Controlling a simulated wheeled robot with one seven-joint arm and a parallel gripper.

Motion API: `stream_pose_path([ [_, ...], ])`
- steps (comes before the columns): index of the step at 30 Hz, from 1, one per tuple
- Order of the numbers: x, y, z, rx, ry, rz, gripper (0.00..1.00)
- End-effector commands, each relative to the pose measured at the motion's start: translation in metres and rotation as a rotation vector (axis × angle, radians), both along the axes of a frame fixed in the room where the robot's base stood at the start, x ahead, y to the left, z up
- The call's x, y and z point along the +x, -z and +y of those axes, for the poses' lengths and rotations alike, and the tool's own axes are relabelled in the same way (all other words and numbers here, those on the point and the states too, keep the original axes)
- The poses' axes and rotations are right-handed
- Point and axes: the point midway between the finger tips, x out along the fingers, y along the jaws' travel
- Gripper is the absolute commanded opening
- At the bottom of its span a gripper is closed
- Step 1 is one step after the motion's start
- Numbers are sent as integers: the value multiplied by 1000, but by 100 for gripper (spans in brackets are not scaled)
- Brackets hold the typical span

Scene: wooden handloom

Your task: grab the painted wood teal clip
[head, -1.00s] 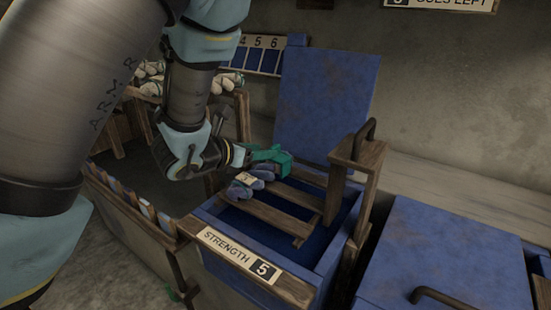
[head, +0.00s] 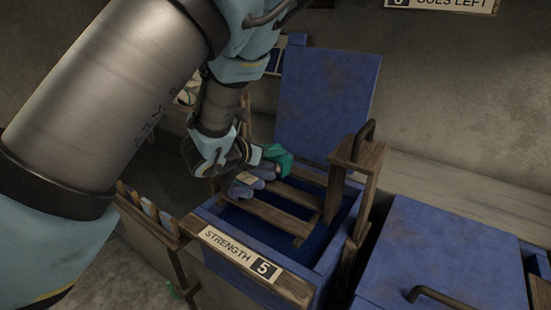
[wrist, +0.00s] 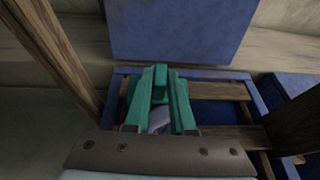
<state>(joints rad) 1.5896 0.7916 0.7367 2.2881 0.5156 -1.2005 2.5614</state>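In the wrist view, two teal finger-like pieces (wrist: 158,98) extend from the plate of my gripper. A smaller teal block (wrist: 159,84) stands between them, matching the teal clip in colour. I cannot tell whether the pieces press on it, or exactly where clip and fingers part. In the head view, teal (head: 280,156) shows at the end of my gripper (head: 268,156), over the back left of the open blue box. A grey-blue bundle with a pale band (head: 246,181) lies just below on the slats, and it also shows between the teal pieces in the wrist view (wrist: 158,121).
The blue box (head: 325,262), labelled STRENGTH 5, has its lid (head: 325,100) raised behind. Wooden slats (head: 265,213) cross it, and a wooden post with a dark handle (head: 352,165) stands at its right. A closed blue lid (head: 440,255) lies farther right.

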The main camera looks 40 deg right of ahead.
Motion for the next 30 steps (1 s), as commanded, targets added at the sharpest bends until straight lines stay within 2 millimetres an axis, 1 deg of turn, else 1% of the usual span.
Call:
stream_pose_path([
  [1,0,0,0,0,0,0,16],
  [5,0,0,0,0,0,0,1],
  [6,0,0,0,0,0,0,0],
  [23,0,-2,0,-1,0,0,0],
  [26,0,-7,0,-2,0,0,0],
  [30,0,-21,-1,-4,1,-1,0],
])
